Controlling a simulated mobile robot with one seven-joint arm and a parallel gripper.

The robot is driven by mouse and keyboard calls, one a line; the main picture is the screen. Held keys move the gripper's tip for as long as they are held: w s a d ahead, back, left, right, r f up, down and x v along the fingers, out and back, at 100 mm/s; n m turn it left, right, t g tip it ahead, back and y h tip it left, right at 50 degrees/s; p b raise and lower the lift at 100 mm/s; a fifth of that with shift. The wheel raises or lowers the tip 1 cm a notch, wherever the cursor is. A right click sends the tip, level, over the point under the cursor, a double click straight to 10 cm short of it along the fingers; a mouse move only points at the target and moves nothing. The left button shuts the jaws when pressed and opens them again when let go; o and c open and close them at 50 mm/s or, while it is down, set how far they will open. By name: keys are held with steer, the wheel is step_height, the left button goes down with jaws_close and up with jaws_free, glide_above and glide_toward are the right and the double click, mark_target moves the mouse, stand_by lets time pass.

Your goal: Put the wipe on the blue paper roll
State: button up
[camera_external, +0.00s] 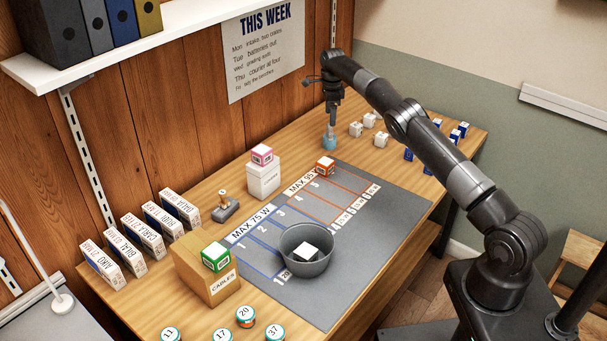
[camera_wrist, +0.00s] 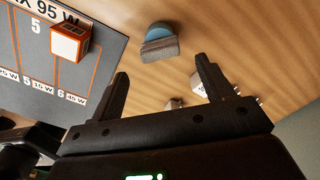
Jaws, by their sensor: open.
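The blue paper roll (camera_external: 329,144) stands on the table near the back wall, beyond the grey mat. It also shows in the wrist view as a round blue shape (camera_wrist: 158,32). A grey-brown block-like piece, seemingly the wipe (camera_wrist: 160,49), overlaps the roll there and looks to rest on it; the exact contact cannot be made out. My gripper (camera_external: 331,126) points down over the roll in the external view. In the wrist view my gripper (camera_wrist: 162,68) has its two fingers wide apart with nothing between them, and the wipe lies just beyond the fingertips.
White cubes (camera_external: 369,121) and blue cubes (camera_external: 455,135) stand right of the roll. An orange-topped cube (camera_external: 325,166) sits on the grey mat (camera_external: 395,215). A white box (camera_external: 263,180) bears a pink-topped cube. A grey bowl (camera_external: 318,265) holds a white cube.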

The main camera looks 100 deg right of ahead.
steer(key=shift+r, duration=0.55)
steer(key=shift+r, duration=0.1)
